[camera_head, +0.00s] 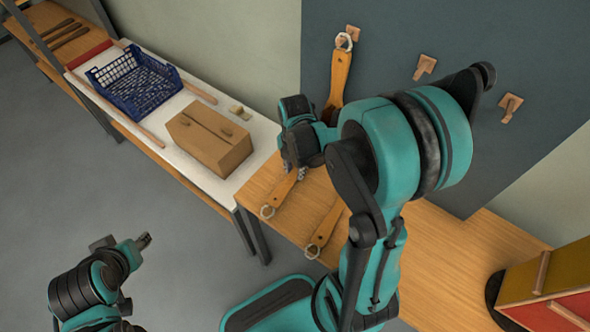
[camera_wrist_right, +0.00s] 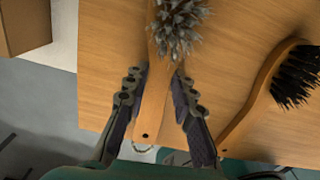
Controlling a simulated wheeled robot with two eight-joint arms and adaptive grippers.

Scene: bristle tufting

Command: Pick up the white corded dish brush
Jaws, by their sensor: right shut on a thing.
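The brush with pale grey-white bristles (camera_wrist_right: 180,28) lies on the wooden bench, its handle pointing towards me, with a light cord loop (camera_wrist_right: 143,149) at the handle end. In the head view its wooden handle (camera_head: 284,191) sticks out below my right gripper (camera_head: 298,172), and its head is hidden by the gripper. In the right wrist view my right gripper (camera_wrist_right: 158,84) has its fingers on both sides of the handle, shut on it. My left gripper (camera_head: 124,243) is at the lower left, away from the bench; its finger gap is unclear.
A black-bristled brush (camera_wrist_right: 295,76) lies to the right on the bench (camera_head: 440,262); its handle (camera_head: 326,229) shows in the head view. Another brush (camera_head: 338,76) hangs on the dark board with wooden pegs (camera_head: 424,66). A cardboard box (camera_head: 210,137) and blue basket (camera_head: 133,83) stand left.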

